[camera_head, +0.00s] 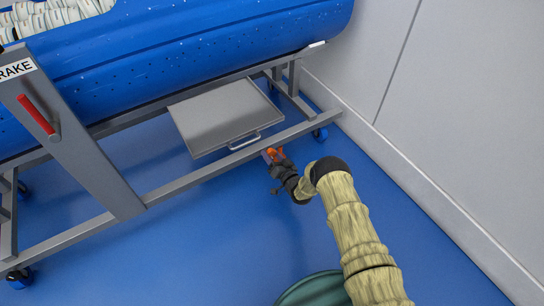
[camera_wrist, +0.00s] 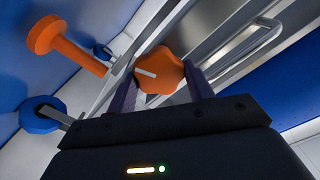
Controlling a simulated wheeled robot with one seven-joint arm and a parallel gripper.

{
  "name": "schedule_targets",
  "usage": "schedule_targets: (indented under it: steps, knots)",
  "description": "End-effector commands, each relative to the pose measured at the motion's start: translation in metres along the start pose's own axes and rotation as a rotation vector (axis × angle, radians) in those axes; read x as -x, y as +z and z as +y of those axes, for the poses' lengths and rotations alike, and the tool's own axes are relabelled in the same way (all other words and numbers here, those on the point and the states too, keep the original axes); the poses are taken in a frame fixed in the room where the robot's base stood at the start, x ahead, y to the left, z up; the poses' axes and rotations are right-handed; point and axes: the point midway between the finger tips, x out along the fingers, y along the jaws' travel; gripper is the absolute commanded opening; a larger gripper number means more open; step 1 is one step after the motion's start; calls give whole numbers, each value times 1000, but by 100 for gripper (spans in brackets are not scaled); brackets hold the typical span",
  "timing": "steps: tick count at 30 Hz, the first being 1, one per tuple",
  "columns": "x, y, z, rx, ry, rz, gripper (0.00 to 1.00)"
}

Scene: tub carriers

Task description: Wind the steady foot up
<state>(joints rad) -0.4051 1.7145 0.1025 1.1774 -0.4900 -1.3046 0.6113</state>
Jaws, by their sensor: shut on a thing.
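An orange lobed knob (camera_wrist: 162,72) with a white pointer mark sits between the two fingers of my gripper (camera_wrist: 160,82) in the wrist view. My gripper is shut on this knob. In the head view my gripper (camera_head: 273,160) is at the lower rail of the tub carrier (camera_head: 215,165), right of the centre, with a little orange showing at its tip. The steady foot (camera_wrist: 50,36), an orange stem with a round end, shows at upper left in the wrist view. I cannot tell whether its end touches the floor. The foot is not clear in the head view.
A blue perforated tub (camera_head: 200,60) lies on the carrier, above a grey tray (camera_head: 225,110) with a handle. A red brake lever (camera_head: 36,114) is on the left post. A caster (camera_head: 320,133) stands near the grey wall (camera_head: 440,90). Blue floor is open in front.

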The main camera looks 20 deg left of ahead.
Motion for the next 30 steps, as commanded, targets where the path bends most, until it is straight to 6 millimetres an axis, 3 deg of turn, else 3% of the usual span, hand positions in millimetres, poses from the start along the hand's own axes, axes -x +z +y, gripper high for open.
schedule_targets:
  steps: [21, 30]
  knots:
    - [1, 4, 6, -673, 3, 0, 29]
    - [1, 4, 6, -862, 3, -1, 29]
